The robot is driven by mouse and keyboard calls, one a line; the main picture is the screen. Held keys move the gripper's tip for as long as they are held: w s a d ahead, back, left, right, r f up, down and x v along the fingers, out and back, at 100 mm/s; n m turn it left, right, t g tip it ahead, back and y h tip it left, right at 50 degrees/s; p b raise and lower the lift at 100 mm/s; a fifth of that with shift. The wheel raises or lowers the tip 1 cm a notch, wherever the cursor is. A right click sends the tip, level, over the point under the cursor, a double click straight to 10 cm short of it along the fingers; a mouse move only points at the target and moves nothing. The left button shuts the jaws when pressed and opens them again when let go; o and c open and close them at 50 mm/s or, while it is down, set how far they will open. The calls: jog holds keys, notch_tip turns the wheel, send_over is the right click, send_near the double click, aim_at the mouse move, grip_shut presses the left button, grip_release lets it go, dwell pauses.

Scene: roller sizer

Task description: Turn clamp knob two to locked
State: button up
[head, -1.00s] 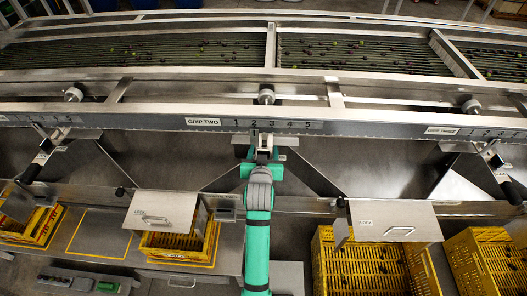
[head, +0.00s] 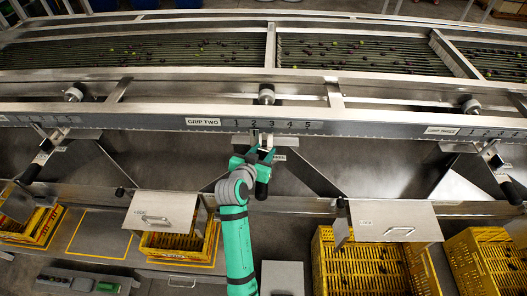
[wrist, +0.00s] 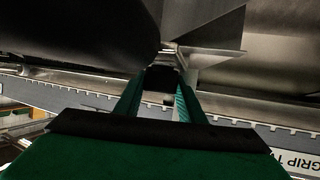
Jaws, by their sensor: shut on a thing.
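Clamp knob two, a round pale metal knob (head: 266,95), sits on the rail above the GRIP TWO plate (head: 203,122). Its locked mark cannot be made out. My gripper (head: 264,156) is below that knob and apart from it, at the lever under the GRIP TWO scale. It is shut on the lever's black handle (head: 263,186), whose lower end shows below the jaws. In the wrist view the dark handle (wrist: 162,78) is between the green fingers, and its grip is partly hidden.
Similar knobs stand at left (head: 73,94) and right (head: 471,106). A lever with a black handle (head: 510,191) hangs at right. Metal flaps (head: 160,211) cover parts of the yellow crates (head: 340,265) below.

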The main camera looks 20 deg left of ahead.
jog(key=m+g+h, duration=0.1)
jog(key=m+h, duration=0.1)
jog(key=h, duration=0.1)
jog(key=m+g+h, duration=0.1)
jog(key=m+h, duration=0.2)
jog(key=shift+a+m, duration=0.1)
jog(key=shift+m, duration=0.2)
jog(key=m+g+h, duration=0.2)
jog(key=m+h, duration=0.1)
jog(key=shift+m+g+h, duration=1)
jog(key=shift+m+g, duration=0.2)
jog(key=shift+m, duration=0.1)
jog(key=shift+f, duration=0.1)
jog(key=o, duration=1)
jog(key=shift+o, duration=0.3)
